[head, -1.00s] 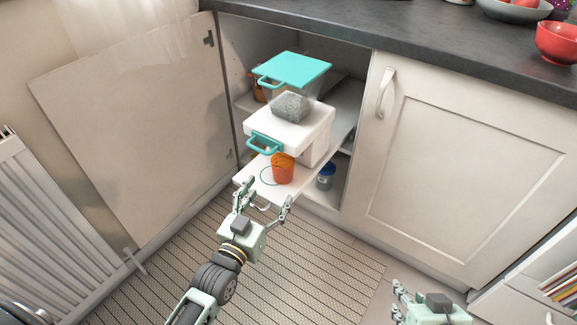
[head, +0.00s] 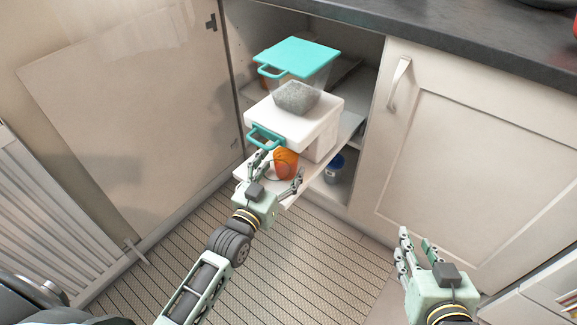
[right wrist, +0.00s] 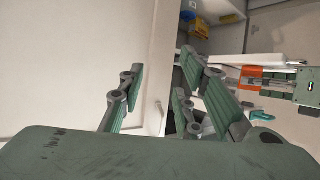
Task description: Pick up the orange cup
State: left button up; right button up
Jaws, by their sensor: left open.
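The orange cup (head: 287,161) stands upright on a white pull-out shelf (head: 244,172) in the open cabinet. My left gripper (head: 281,168) is open, with one finger on each side of the cup. I cannot tell whether the fingers touch it. The gripper hides part of the cup's lower left. In the right wrist view the orange cup (right wrist: 262,76) shows at the right, beside my left gripper. My right gripper (head: 416,240) is open and empty, away from the cup in front of the closed door. Its spread fingers (right wrist: 163,88) fill the right wrist view's middle.
A white box (head: 290,125) with a teal handle (head: 264,136) stands just behind the cup. A clear container (head: 296,95) with a teal lid (head: 298,56) sits on it. A blue jar (head: 334,168) stands right of the shelf. The open cabinet door (head: 130,130) is at left.

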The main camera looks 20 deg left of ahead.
pick_arm(q)
jog(key=shift+w+d+f+b, duration=0.1)
jog(key=shift+w+b, duration=0.1)
jog(key=shift+w, duration=0.45)
jog(key=shift+w+d+f+b, duration=0.1)
jog(key=shift+w+b, duration=0.05)
jog(key=shift+w, duration=0.65)
jog(key=shift+c, duration=0.8)
jog(key=c, duration=1)
pick_arm(e)
jog(key=shift+w+a+r+t+y, duration=0.15)
jog(key=shift+w+r+t, duration=0.25)
jog(key=shift+r, duration=0.35)
jog(key=shift+w+d+r+t+y, duration=0.1)
jog(key=shift+w+r+t+y, duration=0.1)
jog(key=shift+w+r+t, duration=0.35)
jog(key=shift+w+a+r+t+y, duration=0.15)
jog(key=shift+r+t, duration=0.2)
jog(key=shift+r, duration=0.55)
pick_arm(q)
jog(key=shift+r, duration=0.1)
